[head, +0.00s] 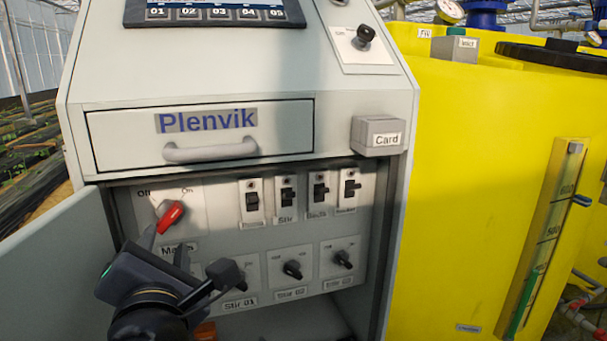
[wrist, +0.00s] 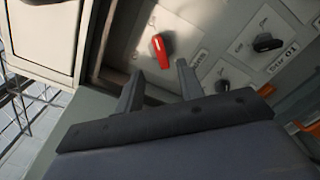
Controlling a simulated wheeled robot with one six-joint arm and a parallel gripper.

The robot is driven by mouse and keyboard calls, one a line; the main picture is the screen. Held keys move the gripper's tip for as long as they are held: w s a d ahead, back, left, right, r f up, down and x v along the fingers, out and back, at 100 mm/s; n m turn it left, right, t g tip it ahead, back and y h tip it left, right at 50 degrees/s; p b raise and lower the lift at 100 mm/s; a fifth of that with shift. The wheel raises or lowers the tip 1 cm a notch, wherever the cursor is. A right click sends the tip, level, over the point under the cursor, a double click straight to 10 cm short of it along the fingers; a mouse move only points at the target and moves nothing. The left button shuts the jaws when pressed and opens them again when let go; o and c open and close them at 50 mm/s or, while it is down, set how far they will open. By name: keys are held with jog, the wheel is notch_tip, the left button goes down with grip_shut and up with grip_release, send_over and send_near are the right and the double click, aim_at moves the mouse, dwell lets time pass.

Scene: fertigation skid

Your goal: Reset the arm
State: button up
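My gripper (head: 165,246) is at the lower left of the head view, in front of the open lower compartment of the grey Plenvik cabinet. It is open, with nothing between its fingers. In the wrist view the two fingers (wrist: 160,82) stand apart and point at the switch panel (wrist: 205,42). The red main knob (head: 170,216) is just beyond the fingertips; a gap shows between them in the wrist view (wrist: 161,51). Its handle tilts toward the upper right in the head view, on the side of the On mark. My arm hides part of the lower row of knobs.
The cabinet door (head: 62,270) stands open at the left, close to my gripper. A closed drawer (head: 200,135) with a handle is above the panel, and a Card box (head: 378,135) juts out at its right. A yellow tank (head: 480,180) stands at the right.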

aim_at(170, 217)
jog(key=b+x, duration=0.1)
jog(key=x, duration=0.6)
jog(key=shift+w+f+b, duration=0.15)
jog(key=shift+w+b, duration=0.15)
jog(key=shift+w, duration=0.1)
jog(key=shift+a+r+n+p, duration=0.1)
jog(key=shift+r+n+p, duration=0.2)
jog(key=shift+p, duration=0.45)
jog(key=shift+r+n+p, duration=0.1)
jog(key=shift+n+p, duration=0.3)
jog(key=shift+p, duration=0.1)
jog(key=n+p, duration=0.5)
jog(key=shift+s+a+p, duration=0.1)
jog(key=shift+p, duration=0.3)
jog(key=shift+n+p, duration=0.8)
jog(key=shift+f, duration=0.25)
